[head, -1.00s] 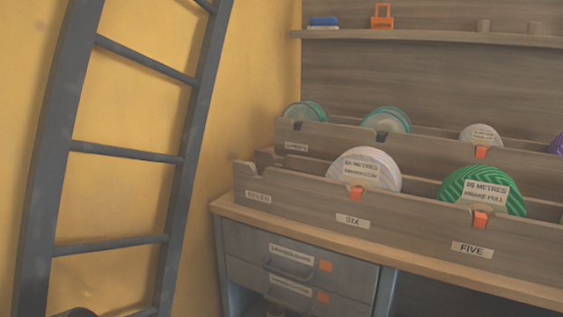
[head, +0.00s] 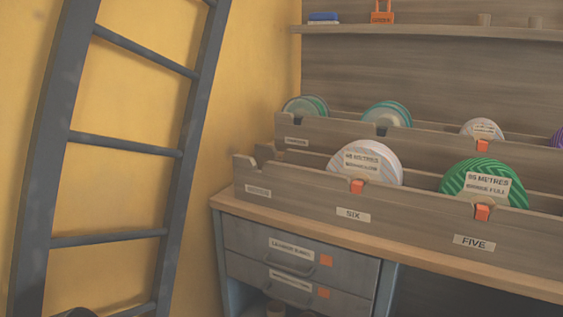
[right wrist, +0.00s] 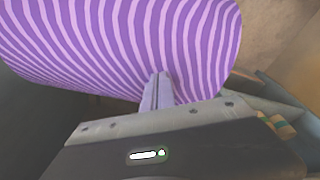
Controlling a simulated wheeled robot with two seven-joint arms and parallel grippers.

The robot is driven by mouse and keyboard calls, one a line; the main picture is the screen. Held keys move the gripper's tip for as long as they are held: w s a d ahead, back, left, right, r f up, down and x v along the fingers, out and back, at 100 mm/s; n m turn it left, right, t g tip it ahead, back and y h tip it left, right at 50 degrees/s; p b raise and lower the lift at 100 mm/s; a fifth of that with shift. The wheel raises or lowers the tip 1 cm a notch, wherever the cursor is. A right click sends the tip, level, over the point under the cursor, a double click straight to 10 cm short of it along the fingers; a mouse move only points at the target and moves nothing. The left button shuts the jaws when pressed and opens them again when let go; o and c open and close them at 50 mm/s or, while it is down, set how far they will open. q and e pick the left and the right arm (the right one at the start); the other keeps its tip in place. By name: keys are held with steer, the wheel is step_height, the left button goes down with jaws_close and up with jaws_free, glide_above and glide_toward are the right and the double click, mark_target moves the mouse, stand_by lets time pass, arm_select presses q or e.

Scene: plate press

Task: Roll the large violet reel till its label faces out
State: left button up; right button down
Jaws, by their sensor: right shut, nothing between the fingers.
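A violet reel with pale stripes (right wrist: 120,40) fills the upper part of the right wrist view. No label shows on the part of it in view. My right gripper (right wrist: 158,78) is shut and empty, its fingertips against or just in front of the reel's lower striped surface; I cannot tell if they touch. In the head view, only a sliver of a violet reel (head: 558,144) shows at the right edge, in the back row; I cannot tell if it is the same one. Neither gripper shows in the head view.
The front rack (head: 300,190) holds a white reel (head: 382,166) above SIX and a green reel (head: 452,180) above FIVE, labels facing out. Smaller reels stand in the back rack (head: 340,133). A ladder (head: 50,150) stands left; drawers (head: 250,245) sit below.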

steer(key=shift+s+a, duration=0.35)
steer(key=shift+s, duration=0.3)
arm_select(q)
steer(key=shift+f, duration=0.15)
arm_select(e)
steer(key=shift+s+a+f, duration=0.1)
steer(key=shift+s+f, duration=0.05)
